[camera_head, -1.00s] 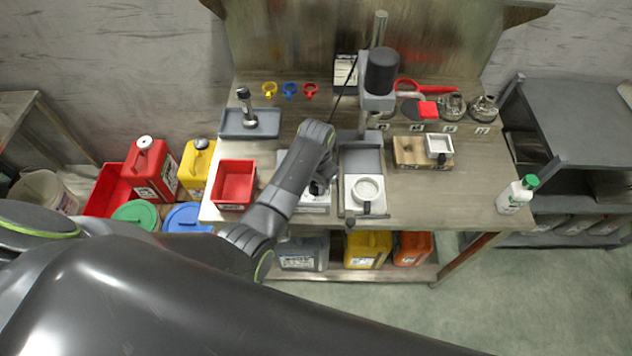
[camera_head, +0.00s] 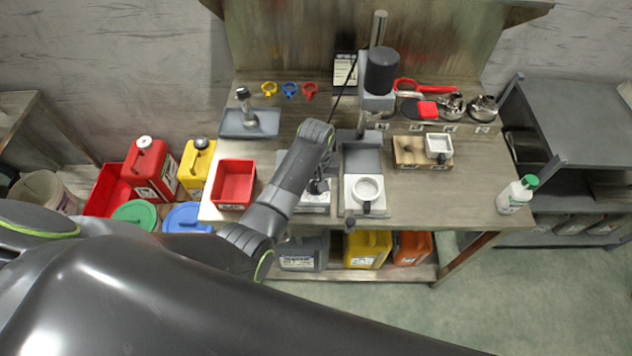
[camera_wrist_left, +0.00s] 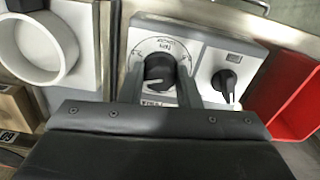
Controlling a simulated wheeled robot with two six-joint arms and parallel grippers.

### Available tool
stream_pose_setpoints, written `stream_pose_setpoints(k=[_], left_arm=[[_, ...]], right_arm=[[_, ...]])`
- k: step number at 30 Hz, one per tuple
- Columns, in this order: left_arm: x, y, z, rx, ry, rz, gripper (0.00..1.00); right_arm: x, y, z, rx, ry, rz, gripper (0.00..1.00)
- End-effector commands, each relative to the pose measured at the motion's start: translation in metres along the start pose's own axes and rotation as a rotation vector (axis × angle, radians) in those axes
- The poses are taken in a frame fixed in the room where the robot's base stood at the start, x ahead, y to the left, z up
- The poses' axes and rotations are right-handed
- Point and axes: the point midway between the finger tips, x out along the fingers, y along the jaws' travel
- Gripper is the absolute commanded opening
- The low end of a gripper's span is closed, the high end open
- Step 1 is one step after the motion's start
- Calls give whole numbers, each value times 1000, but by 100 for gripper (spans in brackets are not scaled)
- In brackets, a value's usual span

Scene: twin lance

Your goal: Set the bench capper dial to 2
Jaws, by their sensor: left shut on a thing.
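A light-grey control box (camera_head: 316,207) sits near the bench's front edge, partly hidden by my left arm. In the left wrist view, its white face (camera_wrist_left: 203,55) carries a round black dial (camera_wrist_left: 158,70) with a pale pointer line and a ring of marks too small to read. A second black knob (camera_wrist_left: 229,84) sits beside it. My left gripper (camera_head: 318,188) is over the box. In the left wrist view, its fingers (camera_wrist_left: 160,90) stand on either side of the round dial, shut on it. My right gripper is not in view.
A white tray with a round cup (camera_head: 367,189) stands right of the box, below the capper column (camera_head: 380,75). A red bin (camera_head: 234,184) stands to the left. A white bottle with green cap (camera_head: 516,194) is at the right edge. Bare bench lies before it.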

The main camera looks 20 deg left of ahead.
Motion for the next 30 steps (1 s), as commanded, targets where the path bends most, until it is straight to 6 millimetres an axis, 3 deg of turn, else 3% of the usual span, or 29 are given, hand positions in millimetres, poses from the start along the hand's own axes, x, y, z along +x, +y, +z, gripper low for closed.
stream_pose_setpoints(k=[12, 30], left_arm=[[-1, 1, -2, -206, 5, 2, 7], [-1, 0, -2, -240, 6, 1, 7]], right_arm=[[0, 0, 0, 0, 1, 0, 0], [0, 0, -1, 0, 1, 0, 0]])
